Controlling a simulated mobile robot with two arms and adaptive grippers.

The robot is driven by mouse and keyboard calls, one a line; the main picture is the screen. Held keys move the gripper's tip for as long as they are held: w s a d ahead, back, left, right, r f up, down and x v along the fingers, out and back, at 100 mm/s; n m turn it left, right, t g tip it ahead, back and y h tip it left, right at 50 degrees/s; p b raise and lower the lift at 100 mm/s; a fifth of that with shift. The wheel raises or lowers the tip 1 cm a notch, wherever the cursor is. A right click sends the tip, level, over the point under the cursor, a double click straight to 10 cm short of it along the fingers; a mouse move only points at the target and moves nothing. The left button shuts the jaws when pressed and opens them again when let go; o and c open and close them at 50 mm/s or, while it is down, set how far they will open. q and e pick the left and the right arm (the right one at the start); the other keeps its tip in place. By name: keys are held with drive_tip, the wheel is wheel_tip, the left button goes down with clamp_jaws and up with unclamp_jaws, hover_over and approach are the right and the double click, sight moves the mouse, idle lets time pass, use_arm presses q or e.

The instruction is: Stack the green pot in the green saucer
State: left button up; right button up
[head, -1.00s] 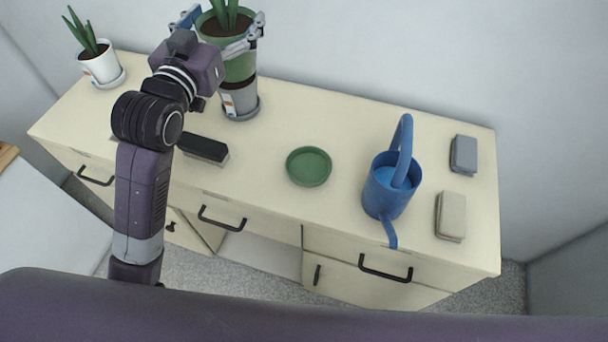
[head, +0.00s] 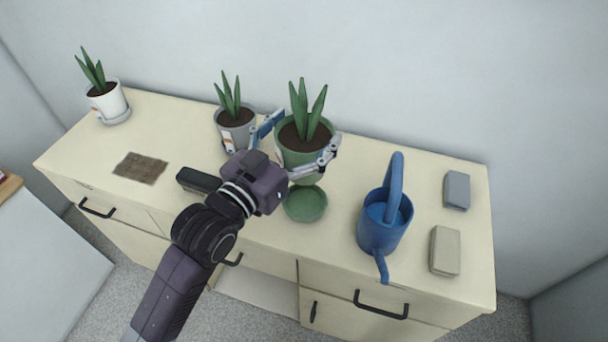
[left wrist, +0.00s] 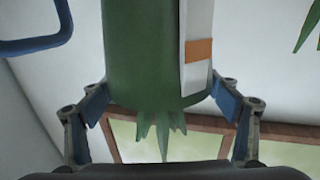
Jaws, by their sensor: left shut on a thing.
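The green pot (head: 297,160) holds a leafy plant and is upright between the fingers of my left gripper (head: 300,143), which is shut on it. In the left wrist view the pot (left wrist: 150,60) shows close up, with a white and orange label, a finger at each side. The green saucer (head: 305,205) lies on the cabinet top and looks empty. In the head view the pot appears just behind the saucer, its base close to the saucer's far rim. I cannot tell the exact height of the pot. My right gripper is not in view.
A grey pot with a plant (head: 235,130) stands left of the green pot. A blue watering can (head: 384,222) stands to the right, near two blocks (head: 456,190). A white potted plant (head: 107,101), a brown mat (head: 140,168) and a black block (head: 198,180) are to the left.

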use_arm(q)
wheel_tip(320, 180, down, 8)
drive_tip(key=shift+r, duration=0.25)
wheel_tip(320, 180, down, 4)
drive_tip(key=shift+f, duration=0.1)
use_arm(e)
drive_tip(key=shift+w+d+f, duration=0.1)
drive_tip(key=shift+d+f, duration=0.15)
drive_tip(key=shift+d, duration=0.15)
use_arm(q)
drive_tip(key=shift+f+b, duration=0.3)
drive_tip(key=shift+b, duration=0.05)
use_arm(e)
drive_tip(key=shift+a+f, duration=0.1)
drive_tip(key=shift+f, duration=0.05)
use_arm(q)
drive_tip(key=o, duration=2.1)
drive_tip(key=shift+s+f, duration=0.1)
drive_tip(key=shift+f, duration=0.1)
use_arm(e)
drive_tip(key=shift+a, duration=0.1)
